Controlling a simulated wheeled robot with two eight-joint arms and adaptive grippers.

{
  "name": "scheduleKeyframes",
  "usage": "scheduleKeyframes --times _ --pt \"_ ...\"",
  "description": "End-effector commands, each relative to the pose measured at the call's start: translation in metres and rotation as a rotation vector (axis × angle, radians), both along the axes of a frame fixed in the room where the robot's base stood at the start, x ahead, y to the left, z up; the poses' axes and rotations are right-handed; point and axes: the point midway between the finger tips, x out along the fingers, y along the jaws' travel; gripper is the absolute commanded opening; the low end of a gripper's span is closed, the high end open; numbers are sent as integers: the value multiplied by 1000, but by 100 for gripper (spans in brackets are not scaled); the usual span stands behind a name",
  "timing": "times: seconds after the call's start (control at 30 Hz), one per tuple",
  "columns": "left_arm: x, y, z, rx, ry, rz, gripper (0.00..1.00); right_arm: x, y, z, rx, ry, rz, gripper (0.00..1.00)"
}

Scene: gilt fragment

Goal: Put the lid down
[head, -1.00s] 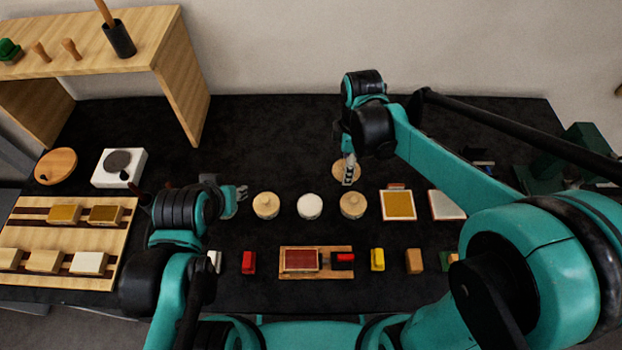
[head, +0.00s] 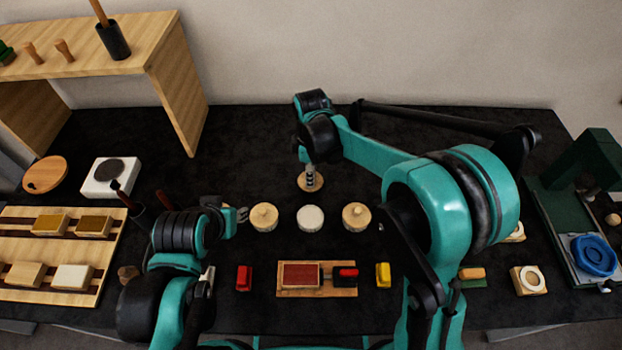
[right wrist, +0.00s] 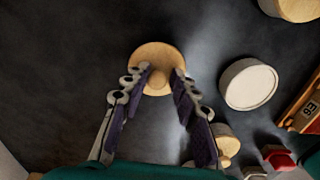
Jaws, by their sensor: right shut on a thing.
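A round wooden lid (head: 303,186) with a small knob is at my right gripper (head: 310,178), behind the row of round pots in the head view. In the right wrist view the lid (right wrist: 150,51) lies at the fingertips, and the right gripper (right wrist: 158,78) is shut on its knob. I cannot tell how high the lid is above the table. A white-topped round pot (head: 310,218) stands just in front of it and apart from it; it also shows in the right wrist view (right wrist: 249,84). My left gripper (head: 241,214) is near the left pot; its opening is unclear.
Wooden-topped round pots with knobs stand left (head: 264,218) and right (head: 356,217) of the white one. A wooden tray (head: 343,292) with a red pad lies in front, between a red block (head: 244,278) and a yellow block (head: 383,275). The black table behind is clear.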

Motion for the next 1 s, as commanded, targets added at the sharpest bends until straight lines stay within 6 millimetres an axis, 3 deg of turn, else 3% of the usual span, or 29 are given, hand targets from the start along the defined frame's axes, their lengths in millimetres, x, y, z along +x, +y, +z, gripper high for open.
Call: scheduleKeyframes --times 0.03,0.23,0.27,0.3,0.5,0.83,1.0 --pt "0 0 -6 0 0 0 34 0 0 -10 0 -1 0 0" --pt "0 0 -5 0 0 0 34 0 0 -11 0 0 0 0" --pt "0 0 -5 0 0 0 34 0 0 -11 0 0 0 19" --pt "0 0 -5 0 0 0 34 -1 0 -11 0 1 0 30" --pt "0 0 -5 0 0 0 34 0 0 -11 0 0 0 81" --pt "0 0 -4 0 0 0 34 0 0 -8 0 -1 0 81" --pt "0 0 5 0 0 0 34 0 0 14 0 -1 0 81"
